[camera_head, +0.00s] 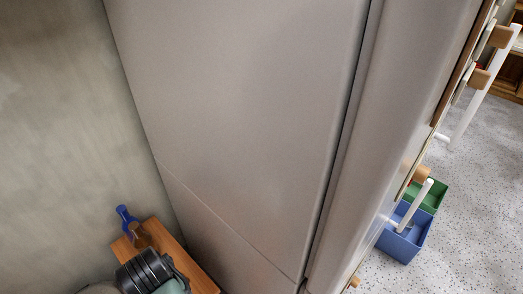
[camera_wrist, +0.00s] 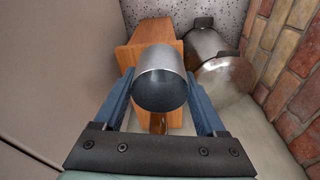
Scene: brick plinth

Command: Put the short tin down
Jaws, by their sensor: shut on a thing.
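In the wrist view my gripper (camera_wrist: 160,85) has its two blue fingers on either side of the short tin (camera_wrist: 161,80), a plain silver-grey cylinder. The gripper is shut on the tin. The tin hides part of a wooden block (camera_wrist: 143,48) beyond it; I cannot tell whether tin and wood touch. In the head view my dark wrist is at the bottom left, over a wooden surface (camera_head: 196,268). A blue piece there looks like a finger of my gripper (camera_head: 126,216). I cannot make out the tin in that view.
A metal pot (camera_wrist: 205,43) and a round shiny lid-like disc (camera_wrist: 226,79) are right of the wooden block, near a brick wall (camera_wrist: 291,80). A tall grey cabinet (camera_head: 235,120) stands close beside the arm. Blue (camera_head: 405,243) and green (camera_head: 430,196) bins are on the floor at right.

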